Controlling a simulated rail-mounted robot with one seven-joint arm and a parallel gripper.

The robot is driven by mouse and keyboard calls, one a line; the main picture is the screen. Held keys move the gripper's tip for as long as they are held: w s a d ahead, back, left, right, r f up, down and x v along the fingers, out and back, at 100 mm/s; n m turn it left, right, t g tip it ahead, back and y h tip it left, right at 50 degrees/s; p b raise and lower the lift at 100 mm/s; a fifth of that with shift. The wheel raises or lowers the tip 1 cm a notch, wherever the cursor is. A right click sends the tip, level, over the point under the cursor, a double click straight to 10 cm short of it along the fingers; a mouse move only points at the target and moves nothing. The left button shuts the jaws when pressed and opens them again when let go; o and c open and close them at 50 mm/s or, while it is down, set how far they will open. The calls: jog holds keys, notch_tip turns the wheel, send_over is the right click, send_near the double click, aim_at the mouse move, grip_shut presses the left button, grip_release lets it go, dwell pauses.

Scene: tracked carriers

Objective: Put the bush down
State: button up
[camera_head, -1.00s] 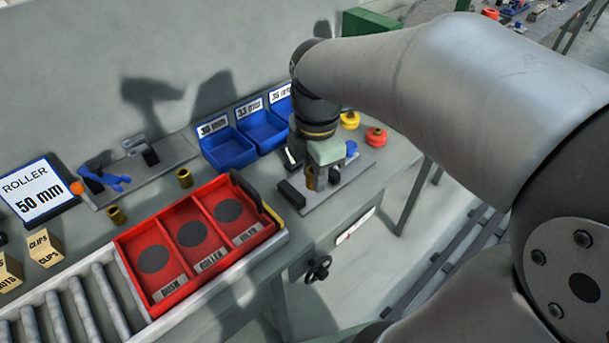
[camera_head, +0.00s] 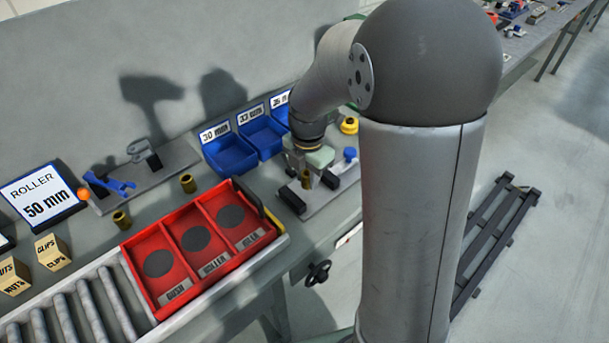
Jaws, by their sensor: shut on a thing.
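A small brass bush (camera_head: 306,179) is between the fingers of my gripper (camera_head: 306,172), which is shut on it. My gripper points down over the grey fixture plate (camera_head: 318,201) at the right end of the bench, with dark blocks on either side of the bush. I cannot tell whether the bush touches the plate. The red carrier (camera_head: 176,294) stands to the left of my gripper. Its three compartments show dark round pads and are empty; the nearest-left one is labelled BUSH.
Two other brass pieces stand on the bench, one behind the carrier (camera_head: 187,182) and one to its left (camera_head: 121,219). Blue bins (camera_head: 231,155) stand behind. A yellow knob-like piece (camera_head: 349,125) is beyond my gripper. Rollers (camera_head: 88,305) lie at front left.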

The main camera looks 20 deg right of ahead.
aim_at(307, 184)
jog(key=shift+w+f, duration=0.35)
jog(key=shift+f, duration=0.05)
jog(key=shift+w+f, duration=0.15)
jog(key=shift+f, duration=1.55)
jog(key=shift+f, duration=0.15)
jog(key=o, duration=1)
jog(key=shift+o, duration=0.2)
